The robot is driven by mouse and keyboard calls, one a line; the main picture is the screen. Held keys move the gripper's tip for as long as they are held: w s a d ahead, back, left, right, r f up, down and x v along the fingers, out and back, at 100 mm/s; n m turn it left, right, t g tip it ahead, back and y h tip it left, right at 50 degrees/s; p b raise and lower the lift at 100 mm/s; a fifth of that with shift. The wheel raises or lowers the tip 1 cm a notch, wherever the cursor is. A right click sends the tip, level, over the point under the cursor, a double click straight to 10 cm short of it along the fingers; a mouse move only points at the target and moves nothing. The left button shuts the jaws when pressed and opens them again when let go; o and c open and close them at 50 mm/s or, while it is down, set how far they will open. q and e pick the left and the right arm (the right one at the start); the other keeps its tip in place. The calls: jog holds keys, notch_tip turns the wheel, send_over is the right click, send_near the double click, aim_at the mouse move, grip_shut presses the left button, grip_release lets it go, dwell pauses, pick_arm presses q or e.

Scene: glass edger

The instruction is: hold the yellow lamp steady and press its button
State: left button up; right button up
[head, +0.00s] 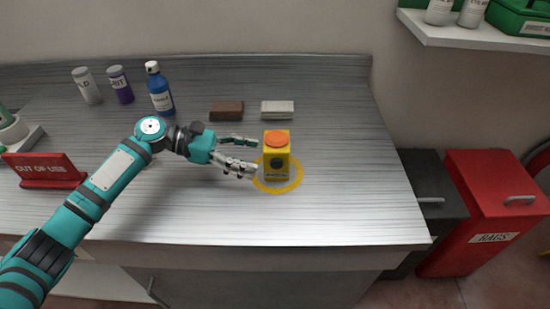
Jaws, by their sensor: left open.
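The yellow lamp (277,164) stands upright on the metal bench, inside a yellow ring (294,184) on the bench top. Its round orange button (276,139) is on top and uncovered. My left gripper (257,158) comes in from the left and is open, its two fingers pointing at the lamp's left side. The fingertips are close to the lamp; I cannot tell whether they touch it. My right gripper is not in view.
A brown block (226,111) and a pale block (277,109) lie behind the lamp. A blue bottle (160,90) and two smaller bottles stand back left. A red sign (45,171) is at left. The bench (350,180) is clear right of the lamp.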

aim_at(271, 160)
pick_arm(q)
jog(key=p+x, duration=0.1)
jog(key=x, duration=0.4)
jog(key=shift+d, duration=0.1)
jog(key=shift+d+f, duration=0.15)
jog(key=shift+d, duration=0.15)
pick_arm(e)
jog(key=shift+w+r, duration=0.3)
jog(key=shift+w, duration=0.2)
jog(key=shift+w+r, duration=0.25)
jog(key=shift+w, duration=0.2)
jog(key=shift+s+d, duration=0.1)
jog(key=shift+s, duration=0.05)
pick_arm(q)
jog(key=c, duration=0.4)
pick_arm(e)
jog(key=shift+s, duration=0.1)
pick_arm(q)
jog(key=shift+o, duration=0.2)
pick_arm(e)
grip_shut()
pick_arm(q)
jog(key=shift+w, duration=0.1)
